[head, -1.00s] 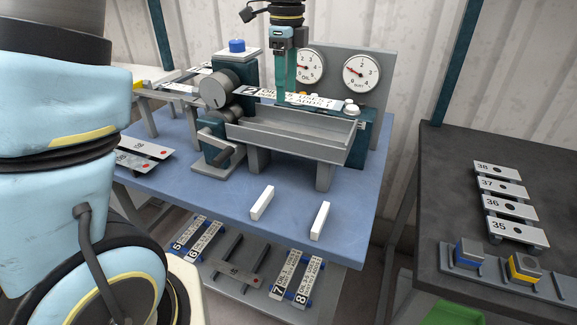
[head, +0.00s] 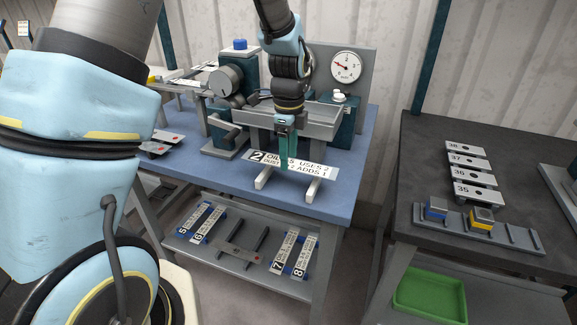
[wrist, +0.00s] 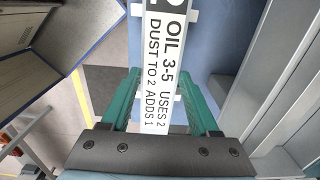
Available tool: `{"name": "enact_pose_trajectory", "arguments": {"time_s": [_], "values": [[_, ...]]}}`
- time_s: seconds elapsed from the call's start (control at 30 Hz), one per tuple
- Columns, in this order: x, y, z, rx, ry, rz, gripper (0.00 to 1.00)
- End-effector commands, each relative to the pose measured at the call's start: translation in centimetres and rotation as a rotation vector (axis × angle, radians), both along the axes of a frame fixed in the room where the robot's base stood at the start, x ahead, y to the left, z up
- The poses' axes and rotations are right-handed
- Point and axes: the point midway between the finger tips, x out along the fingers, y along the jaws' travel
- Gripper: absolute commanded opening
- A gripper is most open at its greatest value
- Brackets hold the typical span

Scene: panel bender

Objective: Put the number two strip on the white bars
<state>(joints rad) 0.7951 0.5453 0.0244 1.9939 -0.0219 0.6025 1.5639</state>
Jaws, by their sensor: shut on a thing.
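The number two strip (head: 312,169) is a long white plate with a large 2 and black print. In the head view it lies level across both white bars, and I cannot tell if it touches them. The left white bar (head: 262,180) and the right white bar (head: 313,190) show their front ends from under it. My gripper (head: 285,165) is shut on the strip near its middle, from above. In the wrist view the strip (wrist: 165,60) runs between the green fingers (wrist: 161,88), and bits of the white bars show beside it.
The machine (head: 235,85) with its grey trough stands behind the strip on the blue table (head: 215,178). Strips 5, 6, 7 and 8 lie on the lower shelf (head: 240,262). A dark table (head: 400,165) with numbered plates and a green bin (head: 430,297) are at right.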

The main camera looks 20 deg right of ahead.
Motion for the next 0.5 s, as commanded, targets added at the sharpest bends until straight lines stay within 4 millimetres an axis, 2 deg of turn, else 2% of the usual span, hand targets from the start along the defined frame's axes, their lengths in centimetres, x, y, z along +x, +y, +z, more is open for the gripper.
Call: {"name": "enact_pose_trajectory", "arguments": {"time_s": [0.27,0.5], "values": [[-0.1,0.0,-3.6,0.002,0.002,0.000,0.00],[0.0,0.0,-4.1,0.000,0.000,0.000,0.00]]}}
